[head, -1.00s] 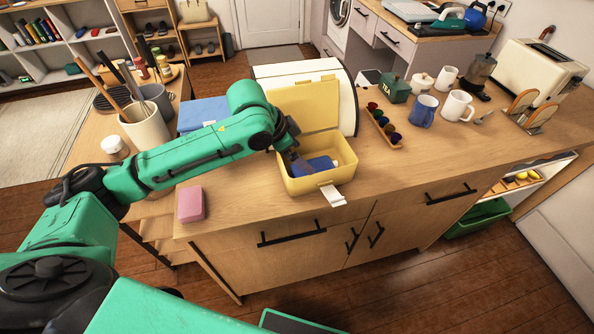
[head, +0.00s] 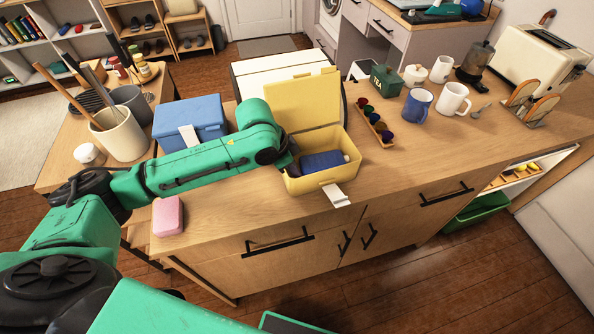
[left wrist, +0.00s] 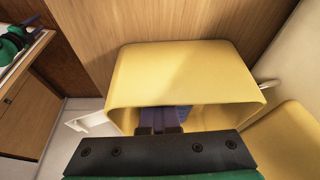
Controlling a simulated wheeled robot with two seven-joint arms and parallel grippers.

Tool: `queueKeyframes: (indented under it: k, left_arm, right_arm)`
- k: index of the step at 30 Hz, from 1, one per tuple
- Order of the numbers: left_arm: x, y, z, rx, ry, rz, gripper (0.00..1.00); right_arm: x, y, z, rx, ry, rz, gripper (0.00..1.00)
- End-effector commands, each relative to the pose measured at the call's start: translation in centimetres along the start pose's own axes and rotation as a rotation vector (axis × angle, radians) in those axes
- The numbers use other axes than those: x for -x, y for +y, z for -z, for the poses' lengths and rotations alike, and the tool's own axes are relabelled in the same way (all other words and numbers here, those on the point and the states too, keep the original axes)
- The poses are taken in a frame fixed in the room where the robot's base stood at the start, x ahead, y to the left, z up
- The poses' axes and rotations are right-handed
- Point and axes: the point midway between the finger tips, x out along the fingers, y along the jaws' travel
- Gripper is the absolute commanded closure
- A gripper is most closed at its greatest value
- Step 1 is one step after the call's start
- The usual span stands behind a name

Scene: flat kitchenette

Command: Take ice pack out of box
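The yellow box (head: 318,180) stands on the wooden counter with its lid (head: 302,102) raised at the back. The blue ice pack (head: 323,162) lies inside it, below the rim. My left arm reaches over the box's left side, and its gripper is mostly hidden there in the head view. In the left wrist view my left gripper's two dark fingers (left wrist: 160,129) point into the yellow box (left wrist: 185,75). The blue ice pack (left wrist: 180,113) shows at and between the fingertips, partly hidden. I cannot tell whether they grip it. My right gripper is not in view.
A blue box (head: 188,121) stands behind my left arm. A pink block (head: 168,215) lies near the counter's front left corner. A tray of colored pods (head: 375,122), a green tea tin (head: 386,79) and mugs (head: 417,105) stand right of the box. The front right counter is clear.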

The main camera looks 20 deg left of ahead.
Motion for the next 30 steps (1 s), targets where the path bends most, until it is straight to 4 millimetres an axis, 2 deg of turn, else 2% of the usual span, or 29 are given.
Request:
queueKeyframes:
  k: [8,21,25,30]
  left_arm:
    - [5.3,-0.1,2.4,-0.006,0.012,0.009,1.0]
    - [16.3,0.0,6.9,-0.006,0.014,0.008,1.0]
    - [17.8,0.0,7.4,-0.006,0.008,0.005,1.0]
    - [18.3,0.0,7.6,-0.005,0.008,0.005,1.0]
  right_arm:
    - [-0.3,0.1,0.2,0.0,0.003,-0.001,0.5]
    - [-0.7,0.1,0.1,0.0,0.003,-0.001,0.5]
    - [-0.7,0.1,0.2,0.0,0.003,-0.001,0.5]
    - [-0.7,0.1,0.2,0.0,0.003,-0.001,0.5]
